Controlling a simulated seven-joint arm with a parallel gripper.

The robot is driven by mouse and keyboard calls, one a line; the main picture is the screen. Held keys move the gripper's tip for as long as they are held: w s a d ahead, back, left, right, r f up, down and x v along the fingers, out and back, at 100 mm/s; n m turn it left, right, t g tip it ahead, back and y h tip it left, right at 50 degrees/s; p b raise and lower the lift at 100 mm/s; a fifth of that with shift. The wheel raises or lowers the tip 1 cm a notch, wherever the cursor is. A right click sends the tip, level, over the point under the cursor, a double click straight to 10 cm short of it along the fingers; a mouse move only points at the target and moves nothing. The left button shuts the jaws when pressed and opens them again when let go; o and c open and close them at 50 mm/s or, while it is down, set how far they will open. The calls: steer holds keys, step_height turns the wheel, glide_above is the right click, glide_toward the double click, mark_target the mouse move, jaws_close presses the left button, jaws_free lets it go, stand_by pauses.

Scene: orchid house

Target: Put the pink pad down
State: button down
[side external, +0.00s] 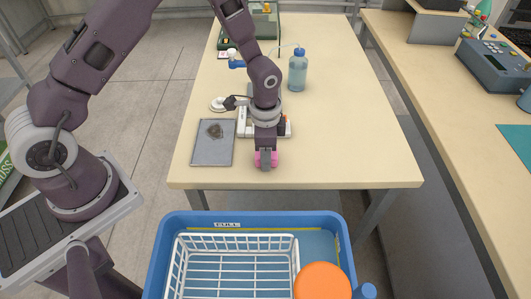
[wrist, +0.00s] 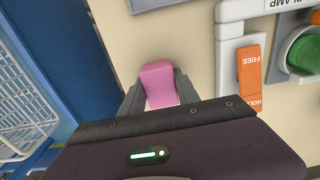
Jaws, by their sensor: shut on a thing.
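The pink pad (side external: 258,159) is between the fingers of my gripper (side external: 266,160), near the front edge of the cream table (side external: 340,150). In the wrist view the pink pad (wrist: 159,84) sticks out past the two dark fingertips of my gripper (wrist: 158,100), which are shut on its sides. Cream tabletop shows around it in that view. I cannot tell whether the pad touches the table.
A grey tray (side external: 212,155) with a dark patch lies left of my gripper. A white device with an orange lever (wrist: 252,75) marked FREE and a green knob (wrist: 303,50) is close by. A bottle (side external: 298,72) stands behind. A blue crate (side external: 165,250) is below the front edge.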

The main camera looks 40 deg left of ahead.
steer(key=shift+s+f, duration=0.1)
steer(key=shift+f, duration=0.35)
steer(key=c, duration=0.9)
jaws_free()
steer(key=s+a+r+n+t, duration=0.1)
steer(key=s+a+r+n, duration=0.15)
steer(key=r, duration=1.05)
steer(key=s+a+r+n+t, duration=0.1)
steer(key=s+r, duration=0.3)
steer(key=r, duration=0.9)
steer(key=s+r+n+t, duration=0.1)
steer(key=s+r+n, duration=0.1)
steer(key=s, duration=0.6)
steer(key=s+r+n+t, duration=0.2)
steer(key=s+r+n, duration=0.1)
steer(key=s, duration=0.4)
steer(key=shift+s+a+r+t, duration=0.3)
steer(key=shift+s+a+r, duration=0.05)
steer(key=shift+a, duration=0.1)
steer(key=shift+n, duration=0.25)
